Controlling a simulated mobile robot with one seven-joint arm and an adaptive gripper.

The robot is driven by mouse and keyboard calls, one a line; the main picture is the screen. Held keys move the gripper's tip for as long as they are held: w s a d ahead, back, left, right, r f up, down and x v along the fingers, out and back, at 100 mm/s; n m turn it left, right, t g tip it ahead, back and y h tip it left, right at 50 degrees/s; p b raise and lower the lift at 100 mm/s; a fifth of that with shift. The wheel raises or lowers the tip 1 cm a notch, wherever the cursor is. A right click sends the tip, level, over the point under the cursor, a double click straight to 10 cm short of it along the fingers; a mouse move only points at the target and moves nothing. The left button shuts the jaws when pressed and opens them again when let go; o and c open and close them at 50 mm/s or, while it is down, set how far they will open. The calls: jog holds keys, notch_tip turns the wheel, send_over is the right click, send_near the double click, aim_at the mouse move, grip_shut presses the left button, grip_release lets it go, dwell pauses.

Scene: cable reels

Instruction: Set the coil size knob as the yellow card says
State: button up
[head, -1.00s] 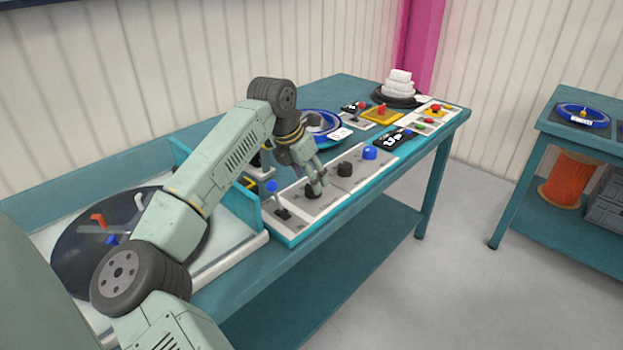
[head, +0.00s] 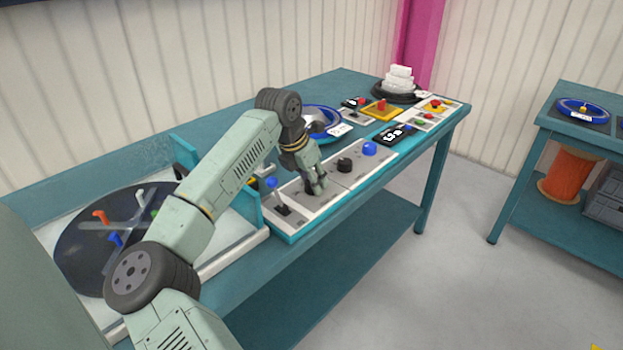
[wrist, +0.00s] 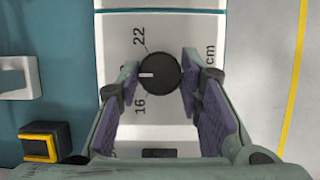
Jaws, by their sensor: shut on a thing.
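The coil size knob (wrist: 157,82) is a round black dial with a white pointer line. In the wrist view the line points left, between the printed 22 and 16; the mark there is mostly hidden by a finger. My gripper (wrist: 160,77) is shut on the knob, one finger on each side. In the head view my gripper (head: 316,189) is down on the grey panel (head: 343,177), largely covering the knob. I cannot make out a yellow card with writing in these views.
A blue-topped lever (head: 272,184) stands left of my gripper. A second black knob (head: 345,165) and a blue knob (head: 369,149) are to its right. Beyond are a black display (head: 396,134), a yellow box with a red button (head: 381,110) and a blue reel (head: 322,120).

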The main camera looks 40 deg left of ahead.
jog(key=c, duration=0.5)
jog(key=shift+o, duration=0.2)
jog(key=shift+f+n+b, duration=0.15)
jog(key=shift+n+b, duration=0.25)
jog(key=shift+b, duration=0.3)
jog(key=shift+n+y+b, duration=0.3)
jog(key=shift+b, duration=0.2)
jog(key=n+y+b, duration=0.1)
jog(key=n+b, duration=0.1)
jog(key=b, duration=0.1)
jog(key=shift+d+f, duration=0.1)
jog(key=shift+f, duration=0.05)
jog(key=n+b, duration=0.2)
jog(key=n+g+y+b, duration=0.1)
jog(key=n+b, duration=0.1)
jog(key=b, duration=0.1)
jog(key=shift+w+d+n+y, duration=0.1)
jog(key=shift+n+y, duration=0.2)
jog(key=shift+n, duration=0.1)
jog(key=shift+r+n+g+y+b, duration=0.15)
jog(key=shift+n+g+y+b, duration=0.1)
jog(key=shift+n+b, duration=0.65)
jog(key=shift+r+n+g+y+b, duration=0.15)
jog(key=shift+n+g+y+b, duration=0.1)
jog(key=shift+n+b, duration=0.6)
jog(key=shift+n, duration=0.25)
